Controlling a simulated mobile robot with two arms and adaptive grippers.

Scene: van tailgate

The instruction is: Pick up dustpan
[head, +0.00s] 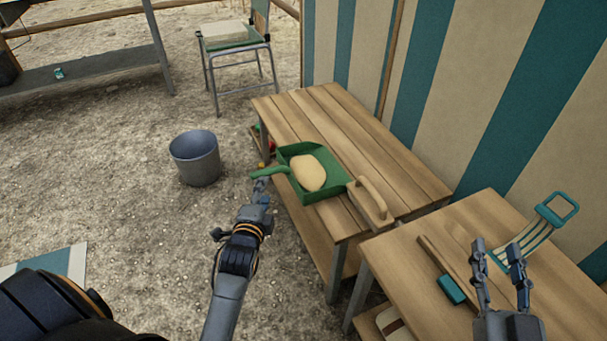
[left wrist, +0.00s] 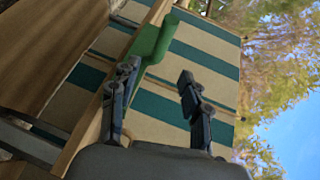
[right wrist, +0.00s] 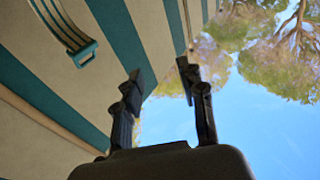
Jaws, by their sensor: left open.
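The green dustpan (head: 327,193) lies on the slatted wooden bench, with a pale rounded lump (head: 308,173) in its pan. Its handle (head: 268,172) points left, past the bench edge. My left gripper (head: 262,187) is at the handle, just in front of it in the head view. In the left wrist view the green handle (left wrist: 154,38) shows beyond the left fingertip, and the fingers of my left gripper (left wrist: 160,72) stand apart. I cannot tell whether they touch it. My right gripper (head: 498,255) is open and empty above the right-hand table; its fingers also show apart in the right wrist view (right wrist: 159,72).
A wooden-handled tool (head: 370,200) lies right of the dustpan on the bench (head: 385,150). The near table (head: 560,290) holds a teal-ended brush (head: 451,288) and a teal slotted tool (head: 535,232). A grey bucket (head: 195,160) stands on gravel at left. A striped wall (head: 480,90) rises behind.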

